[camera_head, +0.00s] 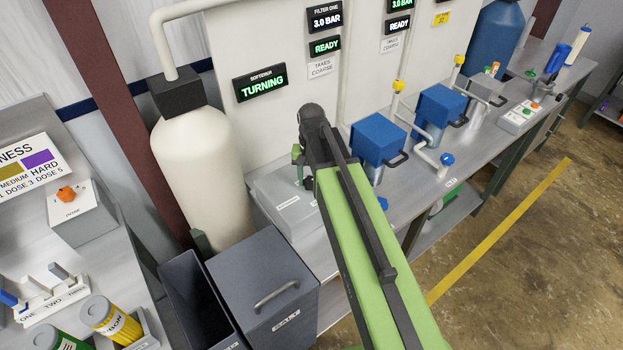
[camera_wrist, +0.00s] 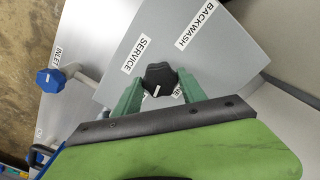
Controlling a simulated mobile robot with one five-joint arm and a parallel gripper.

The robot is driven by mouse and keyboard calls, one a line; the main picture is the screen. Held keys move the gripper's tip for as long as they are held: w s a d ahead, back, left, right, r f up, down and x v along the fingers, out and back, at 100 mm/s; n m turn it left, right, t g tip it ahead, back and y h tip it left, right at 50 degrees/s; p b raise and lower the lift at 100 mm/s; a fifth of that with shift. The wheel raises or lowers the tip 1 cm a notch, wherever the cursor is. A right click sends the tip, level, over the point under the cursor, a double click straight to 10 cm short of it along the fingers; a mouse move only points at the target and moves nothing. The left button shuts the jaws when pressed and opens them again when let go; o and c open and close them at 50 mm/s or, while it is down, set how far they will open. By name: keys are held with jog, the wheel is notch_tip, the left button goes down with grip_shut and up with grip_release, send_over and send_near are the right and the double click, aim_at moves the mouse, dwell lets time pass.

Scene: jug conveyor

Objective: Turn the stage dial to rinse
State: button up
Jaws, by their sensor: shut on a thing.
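The stage dial (camera_wrist: 160,74) is a black lobed knob with a white pointer mark on a grey panel in the wrist view. My gripper (camera_wrist: 161,80) has its green fingers on either side of the knob and is shut on it. The pointer mark lies at the knob's lower side in that view. The labels SERVICE (camera_wrist: 137,55) and BACKWASH (camera_wrist: 195,25) are readable; another label between the fingers is partly hidden, and I see no readable RINSE label. The softener display (camera_head: 260,84) reads TURNING.
A cream tank (camera_head: 203,170) stands left of the grey control box (camera_head: 285,202). A grey salt bin (camera_head: 262,280) sits in front. Blue-topped housings (camera_head: 378,138) and pipes line the bench to the right. A blue inlet valve knob (camera_wrist: 50,80) is left of the panel.

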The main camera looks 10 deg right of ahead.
aim_at(311, 181)
jog(key=shift+m, duration=1.3)
jog(key=o, duration=1.4)
jog(key=shift+c, duration=0.2)
notch_tip(311, 181, up, 17)
jog(key=p, duration=1.7)
jog(key=shift+r, duration=0.2)
